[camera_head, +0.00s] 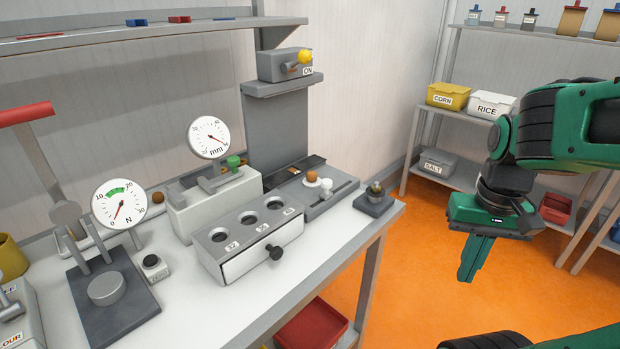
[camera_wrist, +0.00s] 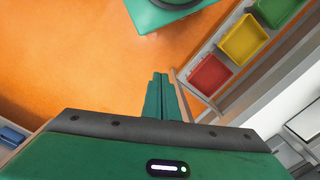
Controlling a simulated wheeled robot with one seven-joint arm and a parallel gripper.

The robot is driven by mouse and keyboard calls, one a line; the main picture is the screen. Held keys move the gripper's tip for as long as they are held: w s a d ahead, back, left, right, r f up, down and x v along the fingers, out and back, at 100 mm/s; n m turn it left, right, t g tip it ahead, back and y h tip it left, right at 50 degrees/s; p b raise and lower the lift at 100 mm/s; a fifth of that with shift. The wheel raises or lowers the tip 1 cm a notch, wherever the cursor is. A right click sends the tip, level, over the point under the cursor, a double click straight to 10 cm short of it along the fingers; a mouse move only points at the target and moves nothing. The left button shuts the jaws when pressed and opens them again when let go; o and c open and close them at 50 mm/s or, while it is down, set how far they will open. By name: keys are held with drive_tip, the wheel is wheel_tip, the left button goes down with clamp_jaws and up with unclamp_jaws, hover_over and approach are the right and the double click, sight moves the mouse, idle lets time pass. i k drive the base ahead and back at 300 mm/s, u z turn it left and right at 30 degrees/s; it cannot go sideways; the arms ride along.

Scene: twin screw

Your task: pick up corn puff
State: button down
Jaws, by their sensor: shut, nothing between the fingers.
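Two small round brown objects are in the head view, and I cannot tell for sure which is a corn puff. One ball (camera_head: 311,176) sits on the device at the right part of the bench. My gripper (camera_head: 468,276) is shut and empty, pointing down over the orange floor, right of the bench and apart from everything. Its closed fingers (camera_wrist: 160,78) also show in the wrist view.
The bench (camera_head: 340,228) holds a three-hole drawer block (camera_head: 247,240), a force dial (camera_head: 120,203) and a millimetre dial (camera_head: 209,137). A white RICE bin (camera_head: 491,104) and grey SALT bin (camera_head: 437,163) are on the right shelves. Open floor (camera_head: 410,270) lies between bench and shelves.

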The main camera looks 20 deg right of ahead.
sight(311, 176)
drive_tip(key=z, duration=0.05)
drive_tip(key=k, duration=0.5)
drive_tip(key=z, duration=1.8)
drive_tip(key=i, duration=1.75)
drive_tip(key=u, duration=2.3)
